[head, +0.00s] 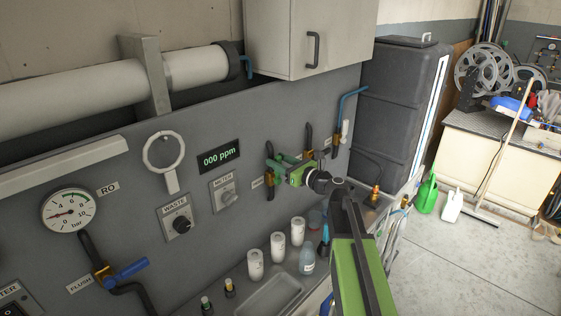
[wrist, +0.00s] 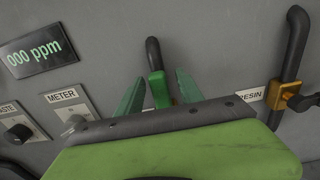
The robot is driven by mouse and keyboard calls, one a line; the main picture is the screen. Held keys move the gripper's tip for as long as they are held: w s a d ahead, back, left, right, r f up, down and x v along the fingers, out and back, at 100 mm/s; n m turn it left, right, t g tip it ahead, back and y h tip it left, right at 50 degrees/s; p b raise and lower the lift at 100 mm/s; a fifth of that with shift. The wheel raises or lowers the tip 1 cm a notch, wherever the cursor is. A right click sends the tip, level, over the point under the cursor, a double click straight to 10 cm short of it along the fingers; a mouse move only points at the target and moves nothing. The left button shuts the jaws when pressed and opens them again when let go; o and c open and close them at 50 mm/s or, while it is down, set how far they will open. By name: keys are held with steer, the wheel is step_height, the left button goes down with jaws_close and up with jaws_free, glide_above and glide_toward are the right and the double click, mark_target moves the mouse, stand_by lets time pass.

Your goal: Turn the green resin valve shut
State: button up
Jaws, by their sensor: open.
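In the wrist view a green valve handle (wrist: 158,88) hangs below a black pipe on the grey panel. My gripper (wrist: 160,77) is open, with one green finger on each side of the handle. I cannot tell whether either finger touches it. A RESIN label (wrist: 250,95) is to the right, beside a brass valve with a dark handle (wrist: 290,95). In the head view my gripper (head: 278,164) is at the panel by the left of two upright black pipes. There the green handle is hard to tell from my fingers.
A ppm display (head: 219,157) and a METER knob (head: 229,199) are left of my gripper. A cabinet (head: 310,40) hangs above. A dark tank (head: 395,100) stands right.

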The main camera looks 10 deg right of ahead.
steer(key=shift+w+a, duration=0.15)
steer(key=shift+w, duration=0.05)
steer(key=shift+c, duration=0.2)
jaws_close()
stand_by(1.1)
